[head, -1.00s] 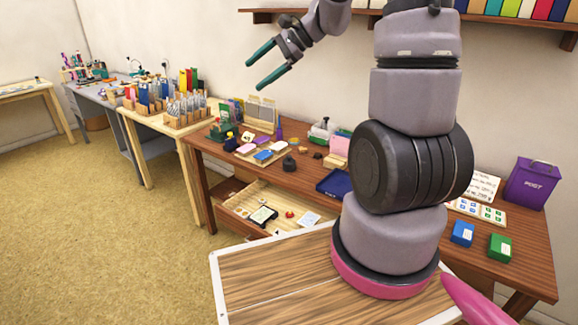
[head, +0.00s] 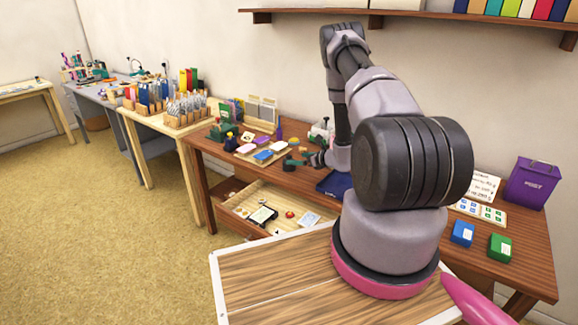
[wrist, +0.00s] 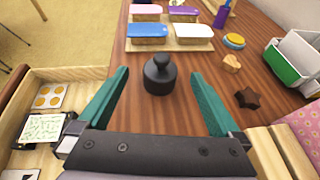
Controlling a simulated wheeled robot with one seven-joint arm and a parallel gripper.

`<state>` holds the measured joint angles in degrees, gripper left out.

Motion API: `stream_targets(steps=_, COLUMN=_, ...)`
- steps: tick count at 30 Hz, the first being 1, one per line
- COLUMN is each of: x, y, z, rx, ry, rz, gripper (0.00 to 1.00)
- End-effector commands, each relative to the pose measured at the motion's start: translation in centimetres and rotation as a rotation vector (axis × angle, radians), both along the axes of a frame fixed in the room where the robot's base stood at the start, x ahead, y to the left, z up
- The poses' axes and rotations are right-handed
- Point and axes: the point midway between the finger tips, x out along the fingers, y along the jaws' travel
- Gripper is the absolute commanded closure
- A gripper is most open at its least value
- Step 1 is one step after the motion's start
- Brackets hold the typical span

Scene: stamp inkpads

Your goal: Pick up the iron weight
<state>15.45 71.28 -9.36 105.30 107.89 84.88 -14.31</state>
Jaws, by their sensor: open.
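The iron weight (wrist: 159,79) is a black, round piece with a narrow neck and a knob on top. It stands upright on the brown wooden desk (wrist: 205,62). In the wrist view my gripper (wrist: 160,73) is open and empty, with one teal finger on each side of the weight and a gap to both. In the head view my gripper (head: 297,159) is low over the desk and partly hides the weight. The exact height of the fingertips above the desk is hard to tell.
A tray of colored inkpads (wrist: 175,46) lies just beyond the weight. A dark star-shaped piece (wrist: 248,98), a small wooden piece (wrist: 231,63) and a green-and-white box (wrist: 292,60) are to the right. An open drawer (wrist: 75,77) juts out at left.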

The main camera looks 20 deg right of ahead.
Motion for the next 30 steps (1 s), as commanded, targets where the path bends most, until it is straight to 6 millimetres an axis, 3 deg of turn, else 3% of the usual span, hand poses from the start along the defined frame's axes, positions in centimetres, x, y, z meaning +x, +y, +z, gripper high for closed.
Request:
stream_targets(steps=4, x=0.8, y=0.0, z=-1.3, rx=0.002, ry=0.004, rz=-0.018, gripper=0.0)
stream_targets(steps=9, x=3.1, y=1.1, z=-2.4, rx=0.001, ry=0.003, rz=-0.016, gripper=0.0)
stream_targets(steps=30, x=8.6, y=3.9, z=-5.5, rx=0.003, ry=0.004, rz=-0.018, gripper=0.0)
